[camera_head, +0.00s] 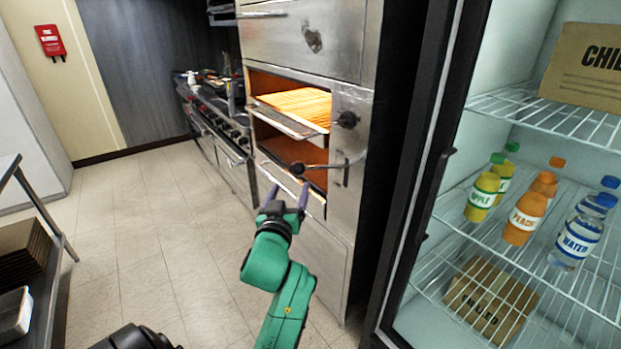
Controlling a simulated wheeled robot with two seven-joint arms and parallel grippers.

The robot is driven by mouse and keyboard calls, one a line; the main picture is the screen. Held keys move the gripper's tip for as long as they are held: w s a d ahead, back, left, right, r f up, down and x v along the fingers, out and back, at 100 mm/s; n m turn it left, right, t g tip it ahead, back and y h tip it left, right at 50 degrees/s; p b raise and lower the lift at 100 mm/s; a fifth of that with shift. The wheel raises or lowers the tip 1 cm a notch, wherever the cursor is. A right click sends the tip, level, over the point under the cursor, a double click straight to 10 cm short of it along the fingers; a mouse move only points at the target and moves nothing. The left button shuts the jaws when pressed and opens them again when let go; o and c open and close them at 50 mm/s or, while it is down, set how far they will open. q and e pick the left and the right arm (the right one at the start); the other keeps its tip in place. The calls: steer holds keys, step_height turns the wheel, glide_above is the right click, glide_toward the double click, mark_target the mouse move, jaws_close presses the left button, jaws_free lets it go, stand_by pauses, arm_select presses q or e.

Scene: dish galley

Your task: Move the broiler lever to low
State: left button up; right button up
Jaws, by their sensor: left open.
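The broiler lever (322,167) is a thin metal rod with a dark ball at its left end. It sticks out sideways from a slotted plate on the right front of the steel broiler (345,215). The rod lies close to level. No readable low mark shows. My left gripper (288,188), with purple fingers on a green arm, is open and empty. Its fingertips are just below the ball in the picture, one to each side. Whether they touch it cannot be told. My right gripper is not in view.
A glowing rack (295,105) and a dark knob (347,120) are above the lever. An open fridge (485,235) with bottles and boxes stands at right. A stove (222,140) is behind at left. A steel table (50,285) is at far left. The tiled floor between is clear.

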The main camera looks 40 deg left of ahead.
mark_target(295, 172)
arm_select(q)
steer(key=x, duration=0.2)
steer(key=p+x, duration=0.1)
steer(key=x, duration=0.2)
steer(key=f+x, duration=0.1)
steer(key=x, duration=0.2)
steer(key=shift+s+a+p, duration=0.15)
steer(key=shift+a+p, duration=0.1)
steer(key=shift+p, duration=0.1)
steer(key=p+x, duration=0.1)
steer(key=x, duration=0.6)
steer(key=shift+w, duration=0.4)
steer(key=shift+w+a+f, duration=0.2)
steer(key=shift+w+a, duration=0.05)
steer(key=shift+w, duration=0.05)
steer(key=shift+s+d+r, duration=0.1)
steer(key=shift+s+r, duration=0.05)
steer(key=shift+c, duration=1.2)
jaws_close()
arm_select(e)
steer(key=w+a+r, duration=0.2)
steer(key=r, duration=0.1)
